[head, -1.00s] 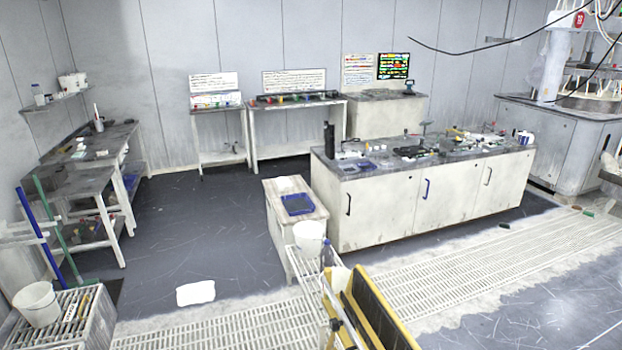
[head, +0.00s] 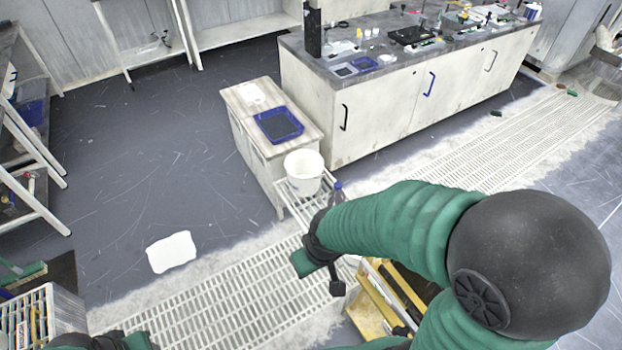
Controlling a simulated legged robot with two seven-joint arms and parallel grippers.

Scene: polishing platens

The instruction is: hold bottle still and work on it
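A small bottle-like thing with a dark blue top (head: 337,188) shows just behind my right forearm, beside a white bucket (head: 304,172). Its lower part is hidden by the arm, so I cannot tell for certain that it is the bottle. My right arm, green with a black elbow, reaches in from the right. Its gripper (head: 320,268) hangs over the white rack and floor grating; I cannot make out whether its fingers are apart. Only a dark and green part of my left arm shows at the bottom left edge; its fingers cannot be made out.
A low cabinet with a blue tray (head: 279,125) stands behind the bucket. A long bench (head: 400,105) with tools stands at the back right. A yellow-edged box (head: 372,318) is below my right arm. A white sheet (head: 171,252) lies on the open dark floor.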

